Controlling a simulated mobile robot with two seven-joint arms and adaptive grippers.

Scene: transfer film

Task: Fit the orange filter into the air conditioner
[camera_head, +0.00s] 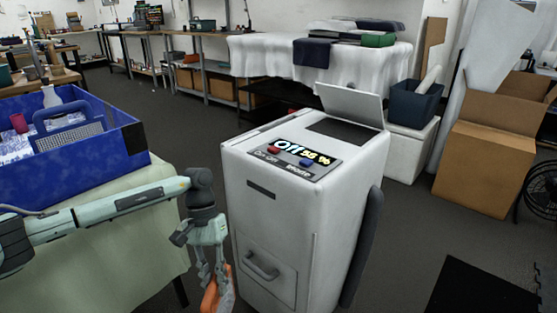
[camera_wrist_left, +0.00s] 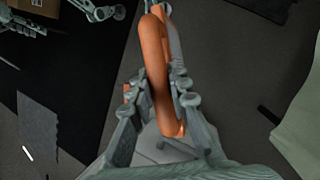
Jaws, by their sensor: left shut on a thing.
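The air conditioner (camera_head: 278,205) is a white upright box in the middle of the head view. Its top flap (camera_head: 349,103) stands open behind a dark opening. My left gripper (camera_head: 213,274) is low, just left of the unit's front, and is shut on the orange filter (camera_head: 216,296). The filter also shows in the left wrist view (camera_wrist_left: 158,75), upright between the fingers; the head view cuts off its lower part. My right gripper is not in the head view.
A blue crate (camera_head: 135,141) with things in it stands on a cloth-covered table (camera_head: 130,240) at the left. A cardboard box (camera_head: 480,165) and a dark bin (camera_head: 414,104) on a white box stand at the right.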

